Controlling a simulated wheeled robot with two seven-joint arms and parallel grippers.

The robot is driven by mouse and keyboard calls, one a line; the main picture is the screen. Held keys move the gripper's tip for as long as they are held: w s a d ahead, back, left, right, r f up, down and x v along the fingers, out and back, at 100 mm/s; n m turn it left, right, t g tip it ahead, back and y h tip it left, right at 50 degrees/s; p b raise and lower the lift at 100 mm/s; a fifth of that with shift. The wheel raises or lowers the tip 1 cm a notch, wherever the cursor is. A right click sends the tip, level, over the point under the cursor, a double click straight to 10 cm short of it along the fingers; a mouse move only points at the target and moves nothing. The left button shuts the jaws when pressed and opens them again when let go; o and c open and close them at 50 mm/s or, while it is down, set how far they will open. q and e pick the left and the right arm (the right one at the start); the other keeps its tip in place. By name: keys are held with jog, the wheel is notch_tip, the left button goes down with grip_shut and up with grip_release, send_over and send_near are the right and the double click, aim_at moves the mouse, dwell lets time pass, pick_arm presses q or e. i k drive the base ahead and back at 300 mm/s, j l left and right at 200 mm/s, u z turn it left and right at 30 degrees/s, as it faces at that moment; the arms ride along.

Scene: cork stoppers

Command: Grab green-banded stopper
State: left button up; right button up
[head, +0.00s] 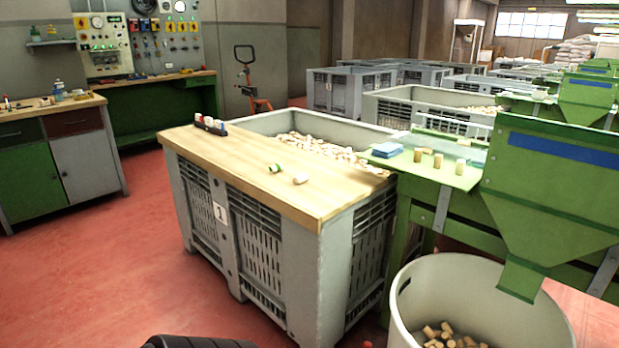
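The green-banded stopper (275,168) lies on its side on the wooden board (240,185) that covers the near part of a grey crate. It is pale cork with a green band. A plain cork stopper (301,178) lies on the same board, to its right and a little nearer, apart from it. Neither of my grippers shows in the head view.
A small rack with coloured items (210,125) stands at the board's far left edge. Loose corks (320,148) fill the grey crate (220,225) behind the board. A green machine (550,190) and a round bin (405,310) with corks stand at the right. Red floor (110,270) is clear at the left.

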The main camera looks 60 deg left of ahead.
aim_at(273, 169)
jog(key=u, duration=2.25)
